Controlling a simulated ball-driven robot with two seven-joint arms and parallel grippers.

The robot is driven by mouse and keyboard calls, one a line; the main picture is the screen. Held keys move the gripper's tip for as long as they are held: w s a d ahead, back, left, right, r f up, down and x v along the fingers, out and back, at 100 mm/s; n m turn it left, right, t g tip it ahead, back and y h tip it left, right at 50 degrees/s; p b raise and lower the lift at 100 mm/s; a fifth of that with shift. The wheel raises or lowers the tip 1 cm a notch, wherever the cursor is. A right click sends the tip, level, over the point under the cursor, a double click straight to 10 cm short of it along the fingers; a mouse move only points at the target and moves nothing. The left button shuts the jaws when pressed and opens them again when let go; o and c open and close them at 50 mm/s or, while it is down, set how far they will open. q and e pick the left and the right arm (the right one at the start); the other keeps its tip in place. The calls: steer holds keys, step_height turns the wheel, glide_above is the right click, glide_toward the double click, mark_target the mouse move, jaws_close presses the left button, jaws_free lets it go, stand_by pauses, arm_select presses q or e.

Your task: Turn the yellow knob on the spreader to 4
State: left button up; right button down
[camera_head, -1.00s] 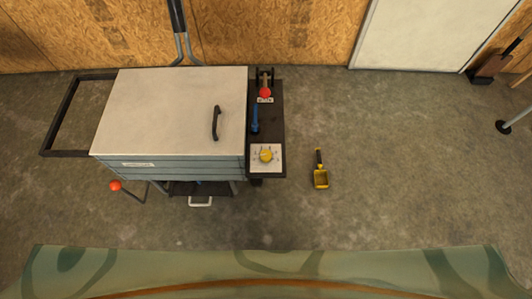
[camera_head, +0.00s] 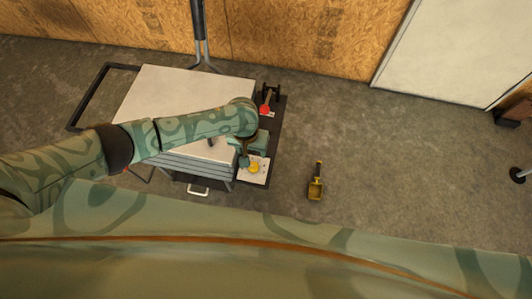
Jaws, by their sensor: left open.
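The spreader (camera_head: 185,85) stands on the floor with its pale lid shut. On the right side of it is a dark panel with a white dial plate (camera_head: 262,177). The yellow knob (camera_head: 254,168) sits on that plate; its pointer and the numbers are too small to read. My left arm reaches in from the left over the lid. My left gripper (camera_head: 246,158) is open just above and beside the knob; whether it touches the knob I cannot tell. My right gripper does not show.
A red-tipped lever (camera_head: 265,108) stands at the panel's far end. A yellow scoop (camera_head: 316,182) lies on the floor to the right. A wooden wall and a white door (camera_head: 455,45) are behind.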

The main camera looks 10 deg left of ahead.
arm_select(q)
steer(key=shift+y, duration=0.4)
steer(key=f+b, duration=0.3)
steer(key=f, duration=0.1)
steer(key=f+b, duration=0.3)
steer(key=f, duration=0.2)
steer(key=f+b, duration=0.3)
steer(key=f, duration=0.1)
steer(key=shift+w+a+f, duration=0.1)
steer(key=shift+w+f, duration=0.3)
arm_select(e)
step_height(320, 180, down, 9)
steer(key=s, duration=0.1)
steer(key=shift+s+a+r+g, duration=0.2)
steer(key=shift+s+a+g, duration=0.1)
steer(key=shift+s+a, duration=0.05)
arm_select(q)
steer(key=c, duration=1)
